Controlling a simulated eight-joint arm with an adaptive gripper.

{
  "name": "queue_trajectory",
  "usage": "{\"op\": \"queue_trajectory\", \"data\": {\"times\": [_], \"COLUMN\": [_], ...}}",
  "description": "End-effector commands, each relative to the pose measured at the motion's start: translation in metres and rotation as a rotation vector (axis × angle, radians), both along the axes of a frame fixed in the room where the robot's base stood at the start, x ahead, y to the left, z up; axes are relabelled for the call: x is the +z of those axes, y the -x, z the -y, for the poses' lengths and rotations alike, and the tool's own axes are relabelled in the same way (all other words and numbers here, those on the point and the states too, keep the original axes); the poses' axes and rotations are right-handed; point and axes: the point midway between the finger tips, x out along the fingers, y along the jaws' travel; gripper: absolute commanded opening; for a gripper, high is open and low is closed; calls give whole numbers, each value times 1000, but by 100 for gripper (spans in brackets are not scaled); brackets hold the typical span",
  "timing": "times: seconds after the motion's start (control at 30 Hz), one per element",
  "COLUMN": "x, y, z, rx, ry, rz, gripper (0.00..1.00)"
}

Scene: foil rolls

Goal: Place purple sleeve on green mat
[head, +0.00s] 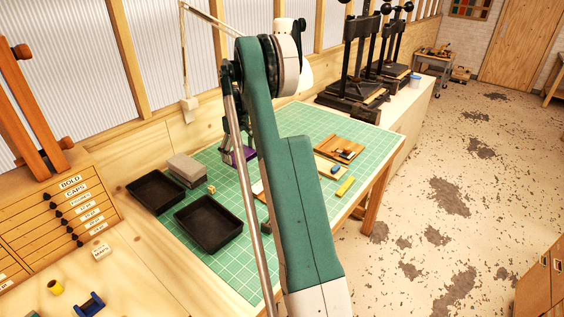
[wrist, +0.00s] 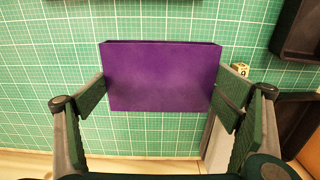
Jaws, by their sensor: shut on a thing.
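The purple sleeve (wrist: 162,78) is a box-like piece with a thin dark edge along its top in the wrist view. My gripper (wrist: 163,97) is shut on it, one finger against each of its left and right sides. In the head view a part of the purple sleeve (head: 236,156) shows left of my arm, over the far part of the bench; my arm hides the rest. The green mat (head: 322,121) is gridded and covers the bench top; it also fills much of the wrist view (wrist: 55,45). I cannot tell whether the sleeve touches it.
Two black trays (head: 208,222) (head: 155,190) lie at the left, with grey blocks (head: 187,168) and a small wooden cube (head: 211,189) nearby. A wooden tray (head: 341,148) and a yellow block (head: 345,186) lie right of my arm. Black presses (head: 352,75) stand behind.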

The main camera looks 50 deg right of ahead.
Motion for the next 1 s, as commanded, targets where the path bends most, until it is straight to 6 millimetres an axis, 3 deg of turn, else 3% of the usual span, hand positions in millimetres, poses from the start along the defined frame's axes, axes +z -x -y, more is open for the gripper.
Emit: {"op": "queue_trajectory", "data": {"times": [0.17,0.6,1.0], "x": [-8,-59,-63], "y": [0,0,0], "z": [0,0,0], "rx": [0,0,0], "ry": [0,0,0], "rz": [0,0,0], "gripper": [76,76,76]}}
